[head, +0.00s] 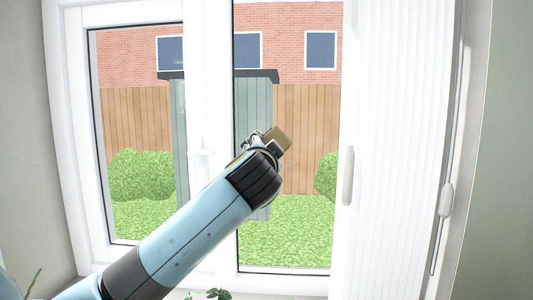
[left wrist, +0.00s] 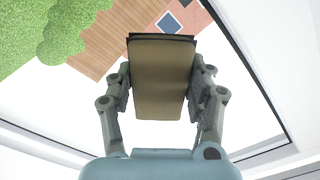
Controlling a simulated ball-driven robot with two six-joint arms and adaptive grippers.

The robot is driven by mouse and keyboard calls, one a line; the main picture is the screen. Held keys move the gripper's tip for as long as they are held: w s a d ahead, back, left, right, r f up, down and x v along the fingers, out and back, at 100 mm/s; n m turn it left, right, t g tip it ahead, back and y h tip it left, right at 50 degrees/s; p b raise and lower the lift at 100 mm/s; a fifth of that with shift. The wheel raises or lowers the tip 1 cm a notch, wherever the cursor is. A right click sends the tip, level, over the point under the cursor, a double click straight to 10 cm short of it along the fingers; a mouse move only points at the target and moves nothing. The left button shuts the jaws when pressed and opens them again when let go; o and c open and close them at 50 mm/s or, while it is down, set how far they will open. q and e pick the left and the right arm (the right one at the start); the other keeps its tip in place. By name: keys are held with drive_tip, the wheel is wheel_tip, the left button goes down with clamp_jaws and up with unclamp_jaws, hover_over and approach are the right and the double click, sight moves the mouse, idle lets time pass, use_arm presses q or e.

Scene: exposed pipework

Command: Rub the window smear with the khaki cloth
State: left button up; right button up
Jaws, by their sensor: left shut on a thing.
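The khaki cloth (head: 280,139) is a flat, folded-looking pad in front of the right window pane (head: 290,225) in the head view. My left gripper (head: 266,140) is shut on it, at the end of my blue arm. In the left wrist view the cloth (left wrist: 162,80) sits between the two fingers of my left gripper (left wrist: 160,90), its far edge dark. I cannot tell whether the cloth touches the glass. I cannot make out the smear for certain in either view; my gripper and arm cover part of the pane. My right gripper is not in view.
A white ribbed panel (head: 395,150) with a pale handle (head: 348,175) stands at the right. Green leaves (head: 212,294) show at the bottom edge. A shed, fence and bushes lie outside.

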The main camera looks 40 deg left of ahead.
sight(298, 149)
use_arm(q)
drive_tip(key=shift+w+d+r, duration=0.1)
drive_tip(key=shift+w+d, duration=0.1)
drive_tip(key=shift+d, duration=0.1)
drive_tip(key=shift+w+d+b, duration=0.35)
drive_tip(key=shift+w+d, duration=0.5)
drive_tip(key=shift+d, duration=0.2)
drive_tip(key=shift+w+d+b, duration=0.5)
drive_tip(key=shift+w+d, duration=0.9)
drive_tip(key=shift+d, duration=0.2)
drive_tip(key=shift+s+d, duration=0.45)
drive_tip(key=shift+s, duration=0.05)
drive_tip(key=shift+p+v, duration=0.35)
drive_tip(key=shift+v, duration=1.95)
drive_tip(key=shift+s, duration=0.1)
